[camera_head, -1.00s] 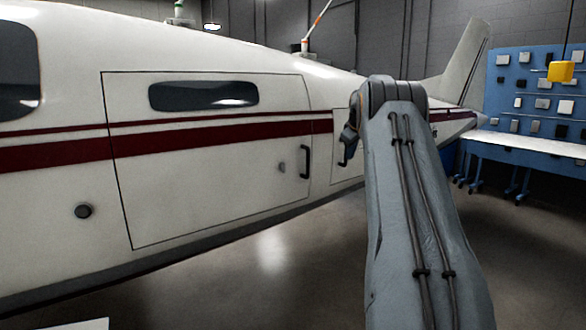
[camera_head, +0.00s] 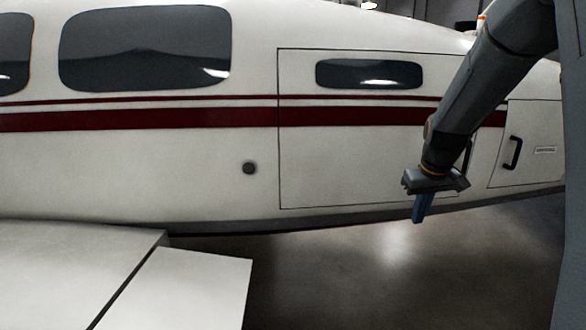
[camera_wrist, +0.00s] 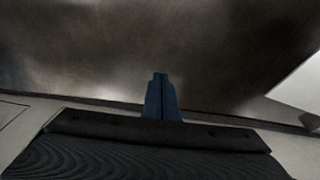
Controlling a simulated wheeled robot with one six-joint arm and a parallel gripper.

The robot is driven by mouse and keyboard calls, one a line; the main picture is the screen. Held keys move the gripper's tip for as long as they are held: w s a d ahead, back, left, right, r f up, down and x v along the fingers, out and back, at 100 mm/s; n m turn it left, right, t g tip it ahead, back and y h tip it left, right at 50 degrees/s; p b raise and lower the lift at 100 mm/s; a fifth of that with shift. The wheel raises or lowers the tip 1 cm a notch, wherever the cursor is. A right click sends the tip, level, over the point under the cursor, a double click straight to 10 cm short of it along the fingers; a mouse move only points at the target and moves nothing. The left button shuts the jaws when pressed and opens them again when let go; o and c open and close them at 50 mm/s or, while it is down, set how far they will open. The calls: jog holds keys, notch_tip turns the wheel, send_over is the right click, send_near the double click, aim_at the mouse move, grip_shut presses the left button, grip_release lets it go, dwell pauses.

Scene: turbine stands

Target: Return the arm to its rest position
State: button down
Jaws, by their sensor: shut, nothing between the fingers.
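My arm (camera_head: 490,65) comes in from the upper right of the head view, bent, with its lower part slanting down to the left. My gripper (camera_head: 420,215) hangs at its end, pointing down, with blue fingers together and empty. The fingers also show in the centre of the wrist view (camera_wrist: 160,92), closed against each other, with the floor behind them. In the head view the gripper appears in front of the lower right part of the aircraft's large door panel (camera_head: 350,150). I cannot tell how far it is from the fuselage. The arm partly covers the door's right edge.
The white aircraft fuselage (camera_head: 210,190) with a dark red stripe spans the head view. A wing (camera_head: 70,265) with a flap (camera_head: 195,290) fills the lower left. A smaller hatch (camera_head: 535,165) with a black handle is at right. Bare floor (camera_head: 400,270) lies below the fuselage.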

jog(key=s+a+f, duration=0.2)
jog(key=s+a, duration=0.3)
jog(key=s, duration=0.4)
jog(key=s+a+f+g, duration=0.1)
jog(key=s+a+f, duration=0.2)
jog(key=s+a, duration=0.2)
jog(key=s+a+f+m+g, duration=0.1)
jog(key=s+a+f, duration=0.2)
jog(key=s, duration=0.9)
jog(key=shift+s+a+y, duration=0.3)
jog(key=shift+a, duration=0.6)
